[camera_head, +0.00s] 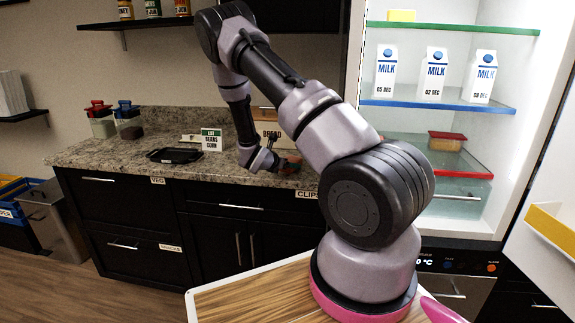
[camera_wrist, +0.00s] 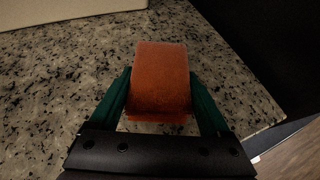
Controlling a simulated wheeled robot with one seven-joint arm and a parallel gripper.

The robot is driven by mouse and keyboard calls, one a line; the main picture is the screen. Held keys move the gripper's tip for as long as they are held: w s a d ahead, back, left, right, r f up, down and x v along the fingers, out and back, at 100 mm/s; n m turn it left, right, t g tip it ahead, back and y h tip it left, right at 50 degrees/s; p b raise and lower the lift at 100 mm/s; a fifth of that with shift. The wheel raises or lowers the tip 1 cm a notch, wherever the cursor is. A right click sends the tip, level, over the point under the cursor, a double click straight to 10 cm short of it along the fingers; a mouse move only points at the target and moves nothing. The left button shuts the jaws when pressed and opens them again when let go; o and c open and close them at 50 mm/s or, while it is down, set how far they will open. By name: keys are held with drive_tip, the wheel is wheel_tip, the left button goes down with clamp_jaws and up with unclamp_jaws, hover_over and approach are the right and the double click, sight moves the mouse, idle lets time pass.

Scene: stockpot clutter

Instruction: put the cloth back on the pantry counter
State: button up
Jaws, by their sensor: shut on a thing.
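The cloth (camera_wrist: 161,78) is an orange, folded block in the wrist view. My gripper (camera_wrist: 160,95) is shut on it, with a green finger against each side. In the head view my gripper (camera_head: 268,161) is low at the right part of the speckled granite counter (camera_head: 225,165), near its front edge. A small reddish patch of the cloth (camera_head: 291,161) shows beside it. The counter (camera_wrist: 60,90) spreads below and around the cloth in the wrist view. I cannot tell whether the cloth touches the counter top.
A black tray (camera_head: 175,155), a label card (camera_head: 212,139) and lidded jars (camera_head: 128,122) stand left on the counter. A bread box (camera_head: 268,126) is behind my gripper. The fridge at right is open, with milk cartons (camera_head: 434,75). The counter's edge is close on the right (camera_wrist: 262,122).

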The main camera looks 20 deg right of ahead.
drive_tip(key=shift+f, duration=0.15)
drive_tip(key=o, duration=1.1)
